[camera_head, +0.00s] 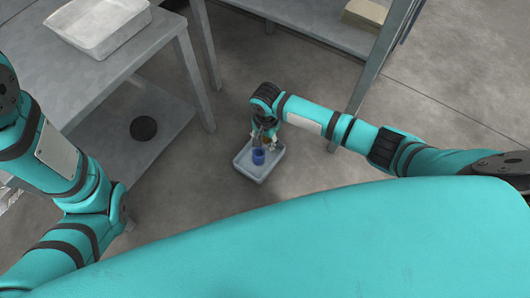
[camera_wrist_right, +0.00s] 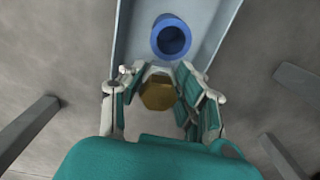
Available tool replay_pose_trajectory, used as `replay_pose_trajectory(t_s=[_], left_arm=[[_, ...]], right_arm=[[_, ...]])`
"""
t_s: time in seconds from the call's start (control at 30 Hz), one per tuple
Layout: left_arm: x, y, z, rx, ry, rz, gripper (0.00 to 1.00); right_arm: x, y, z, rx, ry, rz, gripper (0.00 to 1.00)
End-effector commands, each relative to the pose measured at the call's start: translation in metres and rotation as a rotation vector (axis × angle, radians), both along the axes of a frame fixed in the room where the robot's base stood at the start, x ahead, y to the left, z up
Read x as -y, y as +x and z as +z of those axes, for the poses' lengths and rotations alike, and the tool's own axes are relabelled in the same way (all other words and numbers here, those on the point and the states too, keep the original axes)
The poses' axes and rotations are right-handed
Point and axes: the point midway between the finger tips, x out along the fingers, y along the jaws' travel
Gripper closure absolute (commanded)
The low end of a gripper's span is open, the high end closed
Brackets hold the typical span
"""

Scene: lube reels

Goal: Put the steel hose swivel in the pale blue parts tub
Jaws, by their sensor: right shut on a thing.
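My right gripper (camera_head: 265,138) is over the pale blue parts tub (camera_head: 241,169), which appears to rest on the floor. In the right wrist view, the right gripper (camera_wrist_right: 165,92) is shut on a brass-coloured hexagonal fitting (camera_wrist_right: 158,96). Its lower part is hidden, and I cannot tell whether it is the steel hose swivel. A blue hollow cylinder (camera_head: 258,157) is in the tub; it also shows in the wrist view (camera_wrist_right: 171,37), just beyond the fingers. The tub's wall (camera_wrist_right: 222,22) shows there too. My left gripper is out of view.
A grey table (camera_head: 60,75) at the left bears a light tray (camera_head: 97,25). A black disc (camera_head: 143,128) lies on its lower shelf. Another grey bench (camera_head: 315,25) at the back holds a tan box (camera_head: 365,13). Open floor lies around the tub.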

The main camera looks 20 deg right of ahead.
Motion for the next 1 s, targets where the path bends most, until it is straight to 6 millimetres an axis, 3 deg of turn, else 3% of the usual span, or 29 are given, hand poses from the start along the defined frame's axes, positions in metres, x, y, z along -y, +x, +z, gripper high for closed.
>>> replay_pose_trajectory(t_s=[0.37,0.8,0.83,1.0], left_arm=[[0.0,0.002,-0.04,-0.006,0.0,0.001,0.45],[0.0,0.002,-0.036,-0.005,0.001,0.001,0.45],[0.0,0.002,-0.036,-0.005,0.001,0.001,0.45],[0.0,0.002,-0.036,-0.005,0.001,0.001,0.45]], right_arm=[[0.001,-0.002,-0.046,-0.003,-0.002,0.0,1.0],[0.0,-0.002,-0.048,-0.004,-0.001,0.0,1.0],[0.0,-0.002,-0.048,-0.004,-0.001,0.001,0.64],[0.0,-0.002,-0.048,-0.004,-0.001,0.001,0.45]])
